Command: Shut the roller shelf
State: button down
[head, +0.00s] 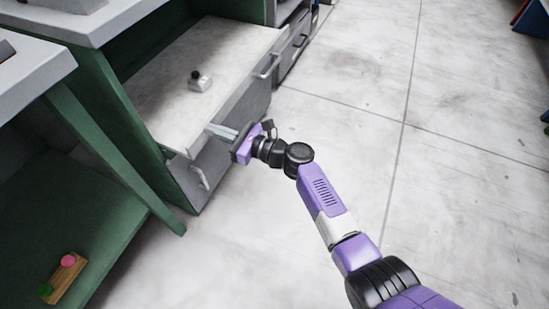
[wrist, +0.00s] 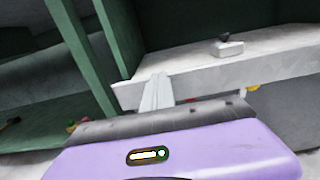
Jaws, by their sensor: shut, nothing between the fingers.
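The roller shelf (head: 215,55) is a pale flat board that stands pulled out of a green-framed unit. It also shows in the wrist view (wrist: 195,62), with its front edge across the middle. A small light block with a dark knob (head: 199,82) sits on the shelf. My gripper (head: 213,129) is shut and empty, at the near part of the shelf's front edge. In the wrist view the fingers (wrist: 157,92) lie together and overlap that edge. I cannot tell whether they touch it.
Below the shelf are grey fronts with bar handles (head: 201,178). A green bench (head: 70,225) at the left holds a wooden block with pink and green pieces (head: 66,275). The tiled floor (head: 360,100) to the right is clear.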

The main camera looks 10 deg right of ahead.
aim_at(189, 127)
jog(key=b+x, duration=0.5)
jog(key=x, duration=0.4)
jog(key=shift+w+a+f, duration=0.1)
jog(key=shift+w+a, duration=0.1)
jog(key=shift+a, duration=0.05)
jog(key=shift+w+a+r, duration=0.1)
jog(key=shift+a+r, duration=0.05)
jog(key=shift+r, duration=0.1)
jog(key=shift+a+r, duration=0.1)
jog(key=shift+a, duration=0.05)
jog(key=shift+s+d+p, duration=0.35)
jog(key=shift+d, duration=0.05)
jog(key=p+v, duration=0.6)
jog(key=v, duration=0.7)
jog(key=shift+d+f, duration=0.25)
jog(key=shift+d, duration=0.15)
